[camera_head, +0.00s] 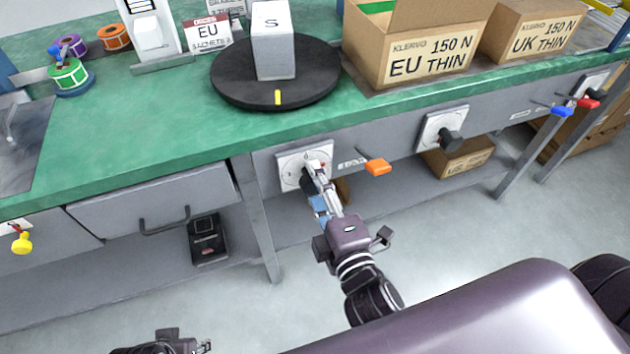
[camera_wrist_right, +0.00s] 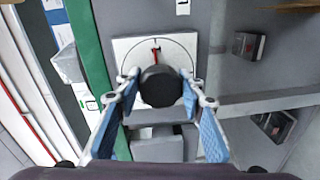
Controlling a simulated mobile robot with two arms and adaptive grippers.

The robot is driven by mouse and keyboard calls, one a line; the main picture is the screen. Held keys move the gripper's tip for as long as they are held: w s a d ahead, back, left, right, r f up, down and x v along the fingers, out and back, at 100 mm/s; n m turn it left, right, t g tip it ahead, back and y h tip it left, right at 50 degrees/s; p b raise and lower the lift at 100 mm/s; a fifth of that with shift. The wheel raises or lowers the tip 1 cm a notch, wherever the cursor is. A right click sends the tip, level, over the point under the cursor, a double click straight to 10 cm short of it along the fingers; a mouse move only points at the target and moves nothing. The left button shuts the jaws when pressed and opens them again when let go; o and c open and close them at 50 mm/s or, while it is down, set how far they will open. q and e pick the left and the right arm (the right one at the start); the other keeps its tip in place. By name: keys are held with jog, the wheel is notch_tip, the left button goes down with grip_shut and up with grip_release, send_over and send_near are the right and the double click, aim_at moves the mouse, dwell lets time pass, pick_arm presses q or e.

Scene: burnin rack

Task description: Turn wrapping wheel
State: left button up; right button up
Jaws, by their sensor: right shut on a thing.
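The round black wheel (camera_head: 232,88) lies on the green bench top with a yellow mark (camera_head: 278,97) on its front edge. A white box marked S (camera_head: 273,52) stands upright on it. Below, a white dial plate (camera_head: 291,163) with a black knob (camera_wrist_right: 160,87) is on the bench front. My right gripper (camera_head: 314,174) is shut on this knob, a finger on each side; in the head view it hides most of the knob. A red pointer (camera_wrist_right: 155,47) shows on the plate in the wrist view. My left gripper (camera_head: 190,346) is partly in view at the bottom edge, away from the bench.
An orange-handled lever (camera_head: 377,167) sticks out just right of the dial. A second knob plate (camera_head: 442,128) is further right. Cartons marked EU THIN (camera_head: 425,50) and UK THIN (camera_head: 535,30) stand on the bench. A drawer handle (camera_head: 164,222) and bench leg (camera_head: 262,230) are at left.

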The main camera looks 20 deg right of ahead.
jog(key=shift+f, duration=0.2)
dwell(0.3)
jog(key=o, duration=1.2)
jog(key=shift+r, duration=0.1)
jog(key=shift+c, duration=0.2)
jog(key=shift+s, duration=0.1)
jog(key=s, duration=0.7)
jog(key=shift+s+r, duration=0.15)
jog(key=shift+r, duration=0.15)
jog(key=shift+d, duration=0.1)
